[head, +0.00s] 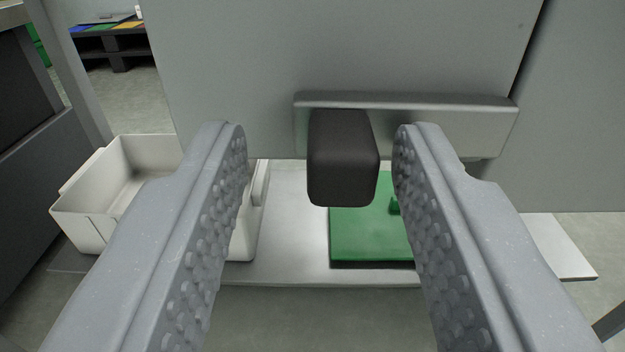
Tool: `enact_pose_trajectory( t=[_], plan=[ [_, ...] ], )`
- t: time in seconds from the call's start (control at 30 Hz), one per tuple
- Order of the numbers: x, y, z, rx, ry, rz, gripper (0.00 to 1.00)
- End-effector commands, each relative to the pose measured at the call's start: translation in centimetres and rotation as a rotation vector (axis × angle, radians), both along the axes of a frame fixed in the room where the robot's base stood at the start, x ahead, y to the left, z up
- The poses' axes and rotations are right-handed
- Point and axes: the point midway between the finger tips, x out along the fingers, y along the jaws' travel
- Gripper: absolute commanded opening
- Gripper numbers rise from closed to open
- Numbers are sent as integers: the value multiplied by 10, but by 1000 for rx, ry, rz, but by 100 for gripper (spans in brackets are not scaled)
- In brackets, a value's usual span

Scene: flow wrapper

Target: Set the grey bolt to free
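A long grey metal bar (440,125), which looks like the grey bolt, lies level across the front of a grey panel. A black block-shaped knob (343,160) sticks out toward me from its left part. My gripper (320,140) is open, its two ribbed grey fingers on either side of the knob. The knob is nearer the right finger, with a narrow gap there and a wider gap to the left finger. No marking for free shows, and how the knob joins the bar is hidden behind the knob.
Below the bar is a pale shelf (290,255) with a green plate (365,235) bearing a small green peg. A white open bin (85,215) stands at the left, partly behind my left finger. The grey panel (330,50) closes off the space behind the knob.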

Motion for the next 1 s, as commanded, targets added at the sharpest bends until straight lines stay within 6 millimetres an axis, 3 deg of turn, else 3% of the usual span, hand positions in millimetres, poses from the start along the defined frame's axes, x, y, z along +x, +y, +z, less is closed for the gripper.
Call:
enact_pose_trajectory(
  t=[0.27,0.8,1.0],
  plan=[
    [-29,0,0,2,5,-3,38],
    [-113,4,0,1,3,-2,38],
    [-131,5,0,-1,0,0,38]
  ],
)
